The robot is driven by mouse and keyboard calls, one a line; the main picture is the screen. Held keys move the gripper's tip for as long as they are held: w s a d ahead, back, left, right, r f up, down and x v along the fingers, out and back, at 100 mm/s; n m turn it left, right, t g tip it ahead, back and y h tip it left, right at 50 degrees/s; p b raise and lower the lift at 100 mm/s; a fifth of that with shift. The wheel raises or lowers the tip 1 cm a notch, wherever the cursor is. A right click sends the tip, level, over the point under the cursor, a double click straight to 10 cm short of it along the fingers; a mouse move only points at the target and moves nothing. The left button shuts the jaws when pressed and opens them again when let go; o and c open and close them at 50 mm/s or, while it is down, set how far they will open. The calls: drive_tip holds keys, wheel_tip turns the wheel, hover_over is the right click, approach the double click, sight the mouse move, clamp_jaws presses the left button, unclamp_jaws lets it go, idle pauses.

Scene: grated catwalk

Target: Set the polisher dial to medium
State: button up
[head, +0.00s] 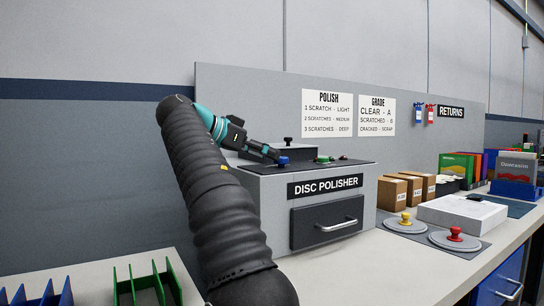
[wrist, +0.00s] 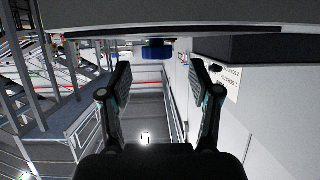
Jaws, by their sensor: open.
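The disc polisher (head: 277,205) is a grey box with a dark top, a black label and a front drawer. A blue knob (head: 283,161), apparently the dial, stands at the front left of its top. The knob also shows in the wrist view (wrist: 157,52), ahead of and between the fingertips. My gripper (head: 268,151) is just left of the knob and slightly above it. It is open and empty in the wrist view (wrist: 160,76), with a gap before the knob. Dial markings are too small to read.
A green button (head: 323,159), a small red part and a black-knobbed lid (head: 287,141) are close by on the polisher. The Polish sign (head: 327,113) lists scratch levels. Cardboard boxes (head: 391,192) and knobbed grey discs (head: 404,224) stand right; green racks (head: 148,287) stand front left.

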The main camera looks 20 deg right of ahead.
drive_tip(key=s+a, duration=0.3)
drive_tip(key=a, duration=0.8)
drive_tip(key=shift+a, duration=0.4)
drive_tip(key=shift+w, duration=0.1)
